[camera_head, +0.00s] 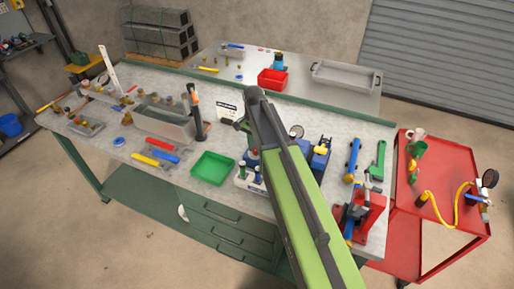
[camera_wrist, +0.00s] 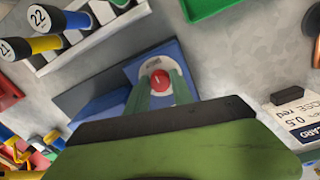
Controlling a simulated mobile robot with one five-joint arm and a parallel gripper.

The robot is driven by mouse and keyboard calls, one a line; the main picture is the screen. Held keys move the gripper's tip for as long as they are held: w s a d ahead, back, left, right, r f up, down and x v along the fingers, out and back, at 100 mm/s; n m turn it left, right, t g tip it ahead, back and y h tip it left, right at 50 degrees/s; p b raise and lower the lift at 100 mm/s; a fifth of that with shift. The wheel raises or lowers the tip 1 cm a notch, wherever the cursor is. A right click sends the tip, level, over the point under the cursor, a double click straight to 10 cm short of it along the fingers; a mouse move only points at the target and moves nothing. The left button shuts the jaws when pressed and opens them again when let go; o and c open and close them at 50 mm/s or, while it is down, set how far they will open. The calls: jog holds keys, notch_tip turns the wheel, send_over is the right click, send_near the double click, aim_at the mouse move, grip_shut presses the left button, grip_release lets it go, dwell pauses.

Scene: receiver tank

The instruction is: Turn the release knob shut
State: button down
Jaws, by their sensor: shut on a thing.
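In the wrist view the release knob (camera_wrist: 159,80) is a round red knob with a short white mark on its face. It sits on a pale surround on a blue base (camera_wrist: 116,80). My gripper (camera_wrist: 160,92) has its two green fingers on either side of the knob and is shut on it. The fingers hide the knob's lower sides. In the head view my own arm hides most of the area around the gripper and the knob.
A printed white card (camera_wrist: 297,118) lies right of the gripper in the wrist view. A white rack (camera_wrist: 75,38) with numbered tools stands upper left. In the head view a green tray (camera_head: 212,168) lies left of my arm, and a red cart (camera_head: 445,215) stands right.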

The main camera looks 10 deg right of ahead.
aim_at(255, 149)
jog(key=shift+d, duration=0.15)
jog(key=c, duration=1.1)
grip_release()
jog(key=shift+r+p, duration=0.55)
notch_tip(255, 149, up, 16)
jog(key=p, duration=1.6)
jog(key=shift+w+a+r, duration=0.15)
jog(key=shift+w+a, duration=0.05)
jog(key=shift+a, duration=0.1)
